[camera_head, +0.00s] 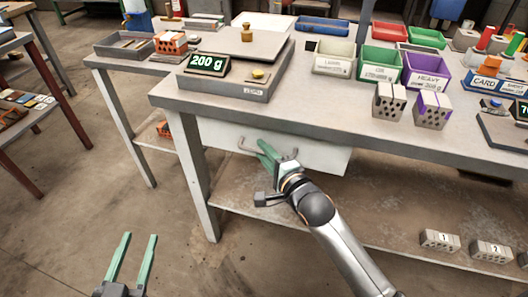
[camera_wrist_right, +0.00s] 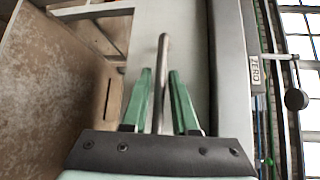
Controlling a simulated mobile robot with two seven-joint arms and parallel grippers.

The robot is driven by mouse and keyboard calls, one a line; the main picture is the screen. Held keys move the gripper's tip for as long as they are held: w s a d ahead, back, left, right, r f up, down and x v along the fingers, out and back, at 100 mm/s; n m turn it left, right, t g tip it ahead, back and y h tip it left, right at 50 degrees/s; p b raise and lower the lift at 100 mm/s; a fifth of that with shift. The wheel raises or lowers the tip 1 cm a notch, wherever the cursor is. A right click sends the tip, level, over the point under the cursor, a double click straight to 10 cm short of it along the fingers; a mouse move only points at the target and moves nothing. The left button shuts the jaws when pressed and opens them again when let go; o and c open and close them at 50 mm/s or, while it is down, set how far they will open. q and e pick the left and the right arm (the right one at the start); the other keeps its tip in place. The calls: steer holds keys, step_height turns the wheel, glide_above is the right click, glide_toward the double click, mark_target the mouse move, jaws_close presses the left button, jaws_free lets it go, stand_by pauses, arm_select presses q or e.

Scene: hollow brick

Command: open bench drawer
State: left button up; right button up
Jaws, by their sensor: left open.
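The bench drawer has a plain pale front (camera_head: 325,160) under the near left part of the bench top and looks closed. Its metal bar handle (camera_head: 246,146) is partly hidden by my right gripper (camera_head: 266,153). In the right wrist view the handle (camera_wrist_right: 163,60) runs between the two green fingers of my right gripper (camera_wrist_right: 160,72). The fingers are apart, one on each side of the bar, with a small gap visible. My left gripper (camera_head: 139,236) is open and empty, low at the left over the floor, away from the bench.
On the bench top stand a scale reading 200 g (camera_head: 207,64), a white bin (camera_head: 334,57), a green bin (camera_head: 380,64), a purple bin (camera_head: 427,73) and hollow bricks (camera_head: 389,102). Numbered bricks (camera_head: 440,240) lie on the lower shelf. A bench leg (camera_head: 194,170) is left of the drawer.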

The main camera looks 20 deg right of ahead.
jaws_close()
stand_by(1.3)
